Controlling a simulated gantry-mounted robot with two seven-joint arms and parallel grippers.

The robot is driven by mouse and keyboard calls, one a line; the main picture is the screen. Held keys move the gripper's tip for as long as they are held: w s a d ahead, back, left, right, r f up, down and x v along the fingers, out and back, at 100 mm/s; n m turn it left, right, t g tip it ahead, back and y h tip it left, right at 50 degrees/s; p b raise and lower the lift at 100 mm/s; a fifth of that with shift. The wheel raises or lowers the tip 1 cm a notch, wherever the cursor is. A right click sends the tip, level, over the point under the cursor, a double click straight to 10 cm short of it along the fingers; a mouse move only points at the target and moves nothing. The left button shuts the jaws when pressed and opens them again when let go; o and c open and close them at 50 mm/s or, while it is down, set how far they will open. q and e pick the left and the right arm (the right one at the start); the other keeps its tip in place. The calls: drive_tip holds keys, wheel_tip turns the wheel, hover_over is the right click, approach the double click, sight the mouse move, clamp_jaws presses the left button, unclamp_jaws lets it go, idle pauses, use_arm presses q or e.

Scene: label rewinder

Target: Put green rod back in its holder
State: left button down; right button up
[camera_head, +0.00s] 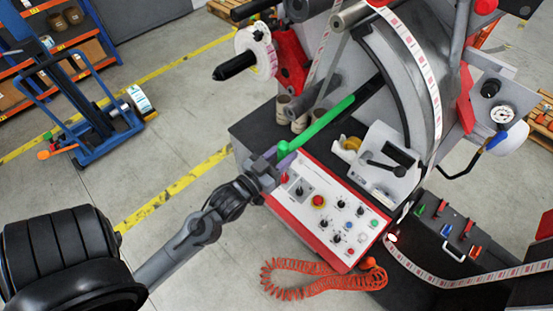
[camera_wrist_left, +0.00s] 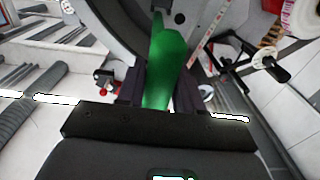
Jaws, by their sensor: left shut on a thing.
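The green rod (camera_head: 318,125) is long and bright green. In the head view it slants up and to the right from my left gripper (camera_head: 272,160) over the dark top of the machine table. My left gripper is shut on the rod near its lower left end. In the left wrist view the rod (camera_wrist_left: 165,65) stands between the two dark fingers of the gripper (camera_wrist_left: 160,90) and points away from the camera. The rod's far end lies near the machine's curved grey body. I cannot make out which part is its holder. My right gripper is in neither view.
The control panel (camera_head: 330,215) with knobs and buttons lies just right of my left gripper. Cardboard cores (camera_head: 298,115) stand behind the rod. A tape dispenser (camera_head: 350,147) and a grey device (camera_head: 386,160) are to its right. An orange coiled hose (camera_head: 310,282) hangs below the panel.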

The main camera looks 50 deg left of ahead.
sight(307, 138)
use_arm(q)
drive_tip(key=shift+w+a+b, duration=0.15)
drive_tip(key=shift+w+b, duration=0.25)
drive_tip(key=shift+w, duration=1.15)
drive_tip(key=shift+w+a+b, duration=0.15)
drive_tip(key=shift+w+b, duration=0.2)
drive_tip(key=shift+w, duration=1.15)
drive_tip(key=shift+w+a+b, duration=0.15)
drive_tip(key=shift+w+b, duration=0.25)
drive_tip(key=shift+w, duration=1.15)
drive_tip(key=shift+w+f, duration=0.2)
drive_tip(key=shift+w, duration=0.1)
drive_tip(key=shift+f, duration=0.35)
drive_tip(key=shift+f, duration=0.25)
drive_tip(key=shift+f, duration=0.1)
drive_tip(key=shift+f, duration=0.3)
drive_tip(key=c, duration=0.6)
unclamp_jaws()
drive_tip(key=shift+c, duration=0.2)
